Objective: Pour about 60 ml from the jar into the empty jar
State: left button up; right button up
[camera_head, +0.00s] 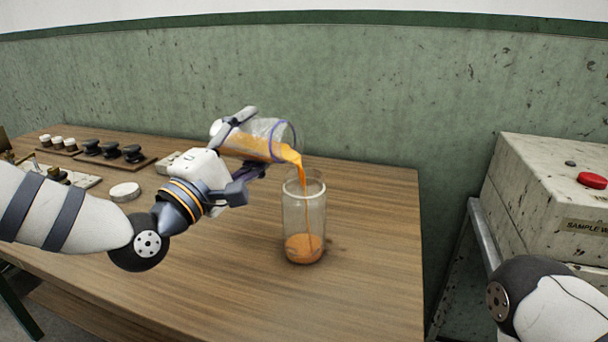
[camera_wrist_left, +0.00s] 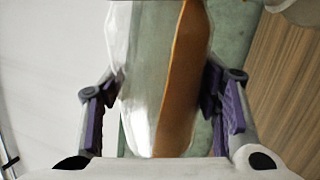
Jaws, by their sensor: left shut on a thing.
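My left gripper (camera_head: 243,148) is shut on a clear jar (camera_head: 270,128) holding orange liquid, tilted with its mouth to the right. The held jar also fills the middle of the left wrist view (camera_wrist_left: 145,75), with a gripper finger on each side. An orange stream runs from its lip down into the upright clear receiving jar (camera_head: 304,212). That jar stands on the wooden table and has a shallow layer of orange liquid (camera_head: 304,248) at its bottom. The held jar's mouth is above the receiving jar, apart from it. My right gripper is not in view; only part of my right arm shows.
The wooden table (camera_head: 220,275) is clear in front of the receiving jar. A round white lid or disc (camera_head: 125,191) and several dark and white knobs on trays stand at the left. A grey box with a red button (camera_head: 592,180) stands at the right, beyond the table's edge.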

pick_arm(q)
jog(key=shift+r, duration=0.15)
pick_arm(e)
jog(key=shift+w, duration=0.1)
pick_arm(q)
jog(key=n, duration=0.1)
jog(key=f+n+y, duration=0.1)
jog(key=n, duration=0.1)
jog(key=a+f+n+b, duration=0.1)
jog(key=shift+w+f, duration=0.25)
jog(key=shift+w, duration=0.05)
jog(key=shift+d+r+n+t+y, duration=0.15)
jog(key=shift+r+n+t+y, duration=0.2)
jog(key=shift+n, duration=0.25)
jog(key=shift+s+d+f+n+y, duration=0.15)
jog(key=shift+f+n+y, duration=0.3)
jog(key=shift+f+n, duration=0.35)
jog(key=shift+r, duration=0.25)
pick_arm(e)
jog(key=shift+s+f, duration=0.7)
